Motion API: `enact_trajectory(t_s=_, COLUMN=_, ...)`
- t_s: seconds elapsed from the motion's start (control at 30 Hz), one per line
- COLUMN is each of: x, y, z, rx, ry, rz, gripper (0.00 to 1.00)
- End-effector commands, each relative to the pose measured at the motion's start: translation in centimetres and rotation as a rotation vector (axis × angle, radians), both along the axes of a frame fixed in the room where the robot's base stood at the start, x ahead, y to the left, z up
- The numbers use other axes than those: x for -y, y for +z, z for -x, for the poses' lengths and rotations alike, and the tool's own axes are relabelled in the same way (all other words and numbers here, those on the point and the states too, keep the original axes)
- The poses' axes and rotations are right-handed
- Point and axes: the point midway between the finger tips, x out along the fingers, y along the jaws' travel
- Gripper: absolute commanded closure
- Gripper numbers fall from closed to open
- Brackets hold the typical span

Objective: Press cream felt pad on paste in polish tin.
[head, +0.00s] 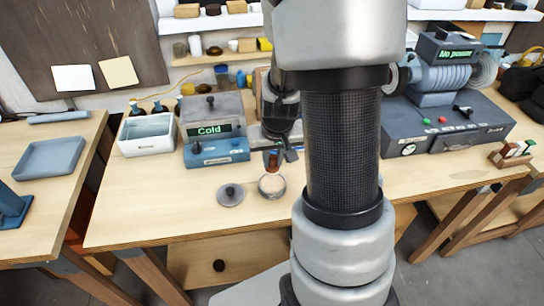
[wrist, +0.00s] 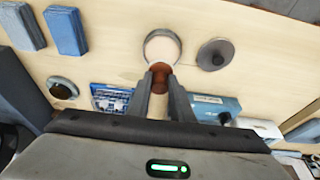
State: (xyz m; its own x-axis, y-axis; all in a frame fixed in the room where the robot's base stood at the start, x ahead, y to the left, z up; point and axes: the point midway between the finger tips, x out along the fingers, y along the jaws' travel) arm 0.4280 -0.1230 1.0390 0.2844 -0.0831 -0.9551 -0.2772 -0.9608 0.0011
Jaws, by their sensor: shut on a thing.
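The polish tin (head: 272,186) stands open on the bench, a round tin with a pale inside. It also shows in the wrist view (wrist: 162,46), just beyond my fingertips. Its grey lid with a knob (head: 230,195) lies on the bench to its left; in the wrist view the lid (wrist: 215,54) is to the right. My gripper (wrist: 161,80) is shut on a small reddish-brown piece (wrist: 160,72), seemingly the felt pad's holder, close to the tin's near rim. I cannot make out the cream felt itself, nor whether the piece touches the tin.
A unit reading "Cold" (head: 208,130) and a white basin (head: 147,135) stand left of the tin. A grinder-like machine (head: 445,85) is at the right. In the wrist view, blue blocks (wrist: 66,31) lie at upper left.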

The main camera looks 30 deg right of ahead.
Motion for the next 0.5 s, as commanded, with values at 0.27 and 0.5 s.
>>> enact_trajectory(t_s=0.27, x=0.0, y=-1.4, z=0.0, rx=-0.002, ry=-0.001, rz=-0.001, gripper=0.99)
enact_trajectory(t_s=0.5, x=0.0, y=-3.8, z=0.0, rx=-0.002, ry=0.000, rz=-0.001, gripper=0.99)
